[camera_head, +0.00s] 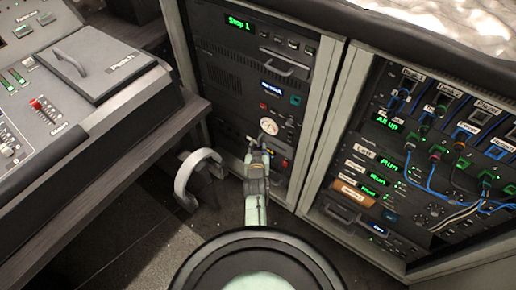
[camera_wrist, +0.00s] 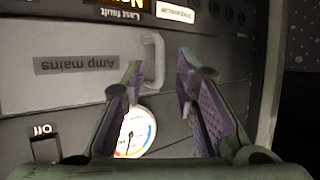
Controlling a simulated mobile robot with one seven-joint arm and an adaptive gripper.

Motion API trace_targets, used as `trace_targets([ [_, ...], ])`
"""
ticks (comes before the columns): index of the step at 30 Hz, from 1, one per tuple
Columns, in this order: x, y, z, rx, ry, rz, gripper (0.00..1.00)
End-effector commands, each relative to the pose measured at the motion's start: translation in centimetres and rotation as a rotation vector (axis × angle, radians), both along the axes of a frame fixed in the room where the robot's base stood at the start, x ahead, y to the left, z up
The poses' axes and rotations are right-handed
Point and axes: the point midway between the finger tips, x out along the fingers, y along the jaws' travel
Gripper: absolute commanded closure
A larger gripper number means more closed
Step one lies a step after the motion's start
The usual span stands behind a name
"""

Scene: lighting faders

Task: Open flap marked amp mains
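The grey flap (camera_wrist: 75,85) with the label "Amp mains" (camera_wrist: 76,65) appears upside down in the wrist view. Its pale loop handle (camera_wrist: 153,60) stands out from the panel near one edge. My gripper (camera_wrist: 159,72) is open. Its two fingers lie on either side of the handle in the picture, with a gap to it; I cannot tell how deep the handle is between them. The flap looks shut. In the head view my gripper (camera_head: 259,145) is at the lower front of the left rack, and the flap is mostly hidden behind it.
A round gauge (camera_wrist: 136,132) and a switch marked "Off" (camera_wrist: 45,147) sit beside the flap. A curved grey handle (camera_head: 187,180) stands left of my arm. A desk console (camera_head: 85,125) is at left; a cabled rack (camera_head: 410,170) is at right.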

Motion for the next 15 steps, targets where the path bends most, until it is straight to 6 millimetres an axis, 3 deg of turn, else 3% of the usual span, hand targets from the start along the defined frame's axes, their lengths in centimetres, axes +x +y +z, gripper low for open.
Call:
trace_targets([
  [6,2.2,-0.1,-1.0,-0.001,-0.001,0.000,0.73],
  [15,2.5,-0.1,-1.0,-0.001,0.001,0.000,0.73],
])
